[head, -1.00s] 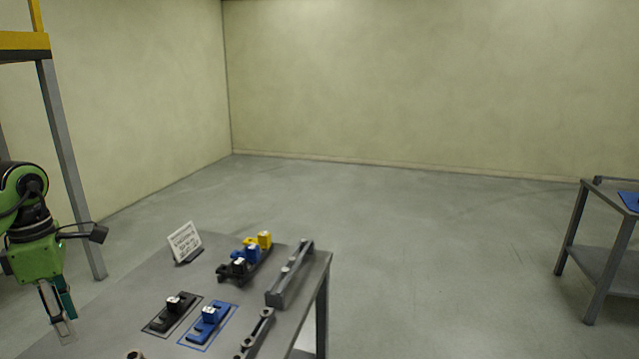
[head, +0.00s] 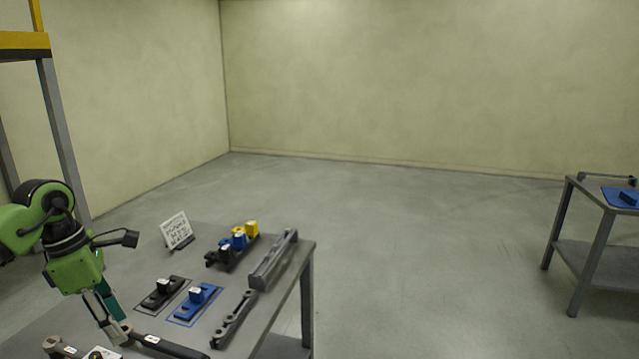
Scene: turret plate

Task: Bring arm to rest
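My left arm is green and comes in from the left in the head view. Its gripper (head: 118,328) points down over the near left part of the grey table (head: 215,335). One finger is pale and the other teal. They overlap from this angle, so I cannot tell whether they are open or shut. The fingertips appear beside a dark bar (head: 165,345) on the table; I cannot tell whether they touch it. No held object is visible. My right gripper is out of view.
On the table are a black part (head: 160,293), a blue part (head: 196,298), a row of black, blue and yellow parts (head: 237,240), a sign (head: 176,231) and grey rails (head: 272,260). A second table (head: 580,255) stands right. The floor between is clear.

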